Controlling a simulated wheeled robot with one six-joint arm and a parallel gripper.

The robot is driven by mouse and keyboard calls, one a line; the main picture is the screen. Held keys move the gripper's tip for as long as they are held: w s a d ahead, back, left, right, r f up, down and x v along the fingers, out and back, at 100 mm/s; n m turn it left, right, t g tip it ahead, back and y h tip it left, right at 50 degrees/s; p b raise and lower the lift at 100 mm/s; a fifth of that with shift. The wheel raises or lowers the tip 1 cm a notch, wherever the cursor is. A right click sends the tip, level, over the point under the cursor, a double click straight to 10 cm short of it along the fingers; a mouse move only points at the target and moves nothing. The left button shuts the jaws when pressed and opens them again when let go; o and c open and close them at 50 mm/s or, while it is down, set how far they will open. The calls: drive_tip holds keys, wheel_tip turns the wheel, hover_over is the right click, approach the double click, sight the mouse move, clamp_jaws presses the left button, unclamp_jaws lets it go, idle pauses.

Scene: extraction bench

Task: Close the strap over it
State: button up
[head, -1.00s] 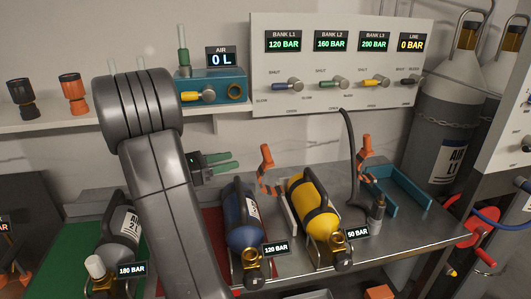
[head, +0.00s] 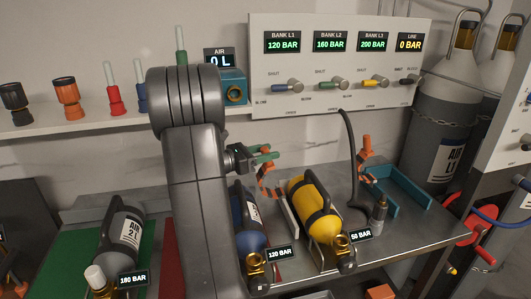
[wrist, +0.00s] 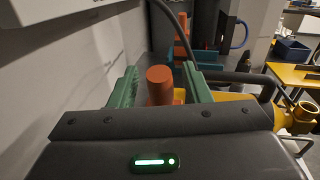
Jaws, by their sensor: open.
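The yellow cylinder (head: 300,186) lies in a metal cradle on the bench, with dark bands around it and a 50 BAR label beside its brass valve. An orange-and-dark strap (head: 268,191) stands raised at its back left, not across the cylinder. My gripper (head: 270,154) is open at the strap's orange handle, with green fingers. In the wrist view the orange handle (wrist: 160,84) stands between the two fingers (wrist: 160,92), with no clear grip on it. The handle is partly hidden in the head view.
A second raised strap (head: 365,150) stands by an empty blue cradle (head: 405,188) to the right. A black hose (head: 352,160) hangs between them. A blue cylinder (head: 247,225) lies left, partly behind my arm. The valve panel (head: 340,98) is behind.

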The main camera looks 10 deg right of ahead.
clamp_jaws()
drive_tip(key=shift+d+r+y+p, duration=0.3)
drive_tip(key=shift+d+r+p, duration=0.15)
drive_tip(key=shift+p, duration=0.3)
drive_tip(key=shift+d+y+p, duration=0.45)
drive_tip(key=shift+d+y, duration=0.05)
drive_tip(key=shift+d, duration=0.1)
drive_tip(key=shift+f, duration=0.1)
unclamp_jaws()
drive_tip(key=shift+a, duration=0.1)
drive_tip(key=v, duration=1.3)
drive_tip(key=shift+a+b, duration=0.3)
drive_tip(key=shift+a, duration=0.05)
